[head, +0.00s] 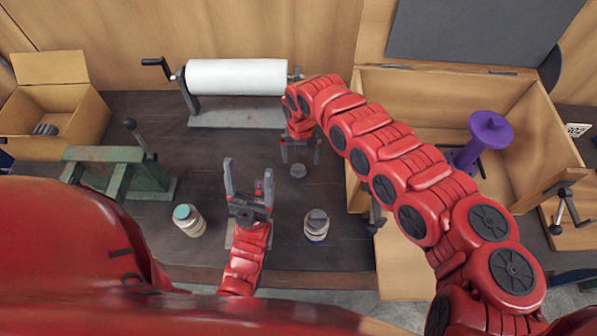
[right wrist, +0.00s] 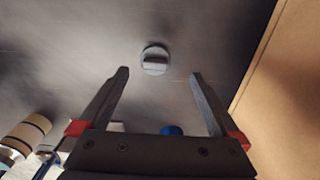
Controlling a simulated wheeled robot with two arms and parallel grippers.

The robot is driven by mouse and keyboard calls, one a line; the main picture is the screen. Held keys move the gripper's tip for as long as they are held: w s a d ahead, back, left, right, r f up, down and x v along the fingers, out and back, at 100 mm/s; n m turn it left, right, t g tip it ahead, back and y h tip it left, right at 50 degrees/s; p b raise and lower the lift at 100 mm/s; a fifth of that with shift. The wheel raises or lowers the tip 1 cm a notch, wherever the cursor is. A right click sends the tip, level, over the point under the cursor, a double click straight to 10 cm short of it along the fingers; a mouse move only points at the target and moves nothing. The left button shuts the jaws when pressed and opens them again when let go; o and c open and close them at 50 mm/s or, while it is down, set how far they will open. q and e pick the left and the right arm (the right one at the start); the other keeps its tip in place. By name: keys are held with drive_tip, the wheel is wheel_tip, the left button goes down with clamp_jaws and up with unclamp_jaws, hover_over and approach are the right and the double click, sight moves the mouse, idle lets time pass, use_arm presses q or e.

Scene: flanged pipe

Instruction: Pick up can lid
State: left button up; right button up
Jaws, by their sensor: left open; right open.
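The can lid (head: 298,171) is a small grey disc with a raised grip, lying on the dark table. In the right wrist view the can lid (right wrist: 155,60) shows just beyond and between the fingertips. My right gripper (head: 300,160) is open, pointing down above the lid, with nothing between its fingers. It also shows open in the right wrist view (right wrist: 158,75). My left gripper (head: 248,180) is open and empty, left of the lid and above the table. A can (head: 316,226) with a grey top and a blue band stands nearer the front edge.
A jar with a teal lid (head: 188,219) stands left of my left gripper. A white roll (head: 236,77) on a crank stand is at the back. A green metal stand (head: 115,170) is at left. A wooden box (head: 455,95) with a purple spool (head: 489,132) is close on the right.

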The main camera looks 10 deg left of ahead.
sight(299, 166)
drive_tip(key=f, duration=0.1)
drive_tip(key=f+b, duration=0.1)
drive_tip(key=f, duration=0.1)
drive_tip(key=f+b, duration=0.1)
drive_tip(key=f, duration=0.1)
drive_tip(key=shift+s+a, duration=0.15)
drive_tip(key=shift+a, duration=0.25)
drive_tip(key=shift+f+b, duration=0.35)
drive_tip(key=shift+b, duration=0.05)
drive_tip(key=shift+d+r, duration=0.1)
drive_tip(key=shift+c, duration=0.5)
drive_tip(key=c, duration=1.3)
